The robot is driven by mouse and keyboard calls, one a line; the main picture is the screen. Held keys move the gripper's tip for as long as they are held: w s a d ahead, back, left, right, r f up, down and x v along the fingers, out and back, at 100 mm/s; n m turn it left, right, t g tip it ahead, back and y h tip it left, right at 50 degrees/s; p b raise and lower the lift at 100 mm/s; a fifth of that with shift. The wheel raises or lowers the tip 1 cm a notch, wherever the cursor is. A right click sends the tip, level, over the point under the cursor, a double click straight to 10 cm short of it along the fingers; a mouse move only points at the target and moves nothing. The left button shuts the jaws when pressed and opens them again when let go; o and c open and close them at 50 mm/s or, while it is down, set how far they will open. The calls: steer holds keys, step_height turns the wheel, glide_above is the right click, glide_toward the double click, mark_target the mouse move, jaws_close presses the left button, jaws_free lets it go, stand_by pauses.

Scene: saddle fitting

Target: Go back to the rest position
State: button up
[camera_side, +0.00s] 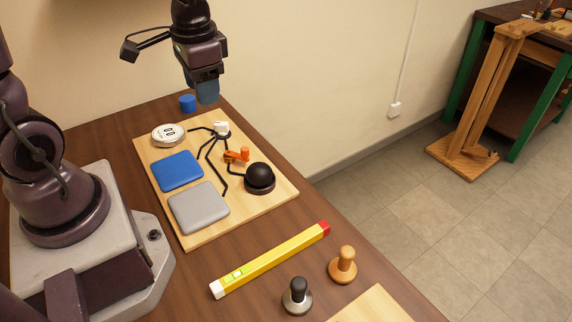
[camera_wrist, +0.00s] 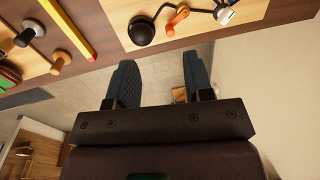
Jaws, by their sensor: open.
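My gripper (camera_side: 207,92) hangs in the air above the far end of the table, close to the wall and clear of everything. In the wrist view my gripper (camera_wrist: 160,85) shows two dark teal fingers spread apart with nothing between them.
A yellow level (camera_side: 270,260), a wooden-handled tamper (camera_side: 342,265) and a black-handled tamper (camera_side: 297,296) are at the near side of the brown table (camera_side: 330,212). A wooden stand (camera_side: 480,100) is on the floor.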

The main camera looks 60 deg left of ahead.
steer(key=s+d+r+t+h, duration=0.1)
steer(key=s+d+r+t, duration=0.4)
steer(key=r, duration=0.5)
steer(key=shift+s+d+r, duration=0.25)
steer(key=shift+s+d, duration=0.75)
steer(key=shift+s, duration=0.1)
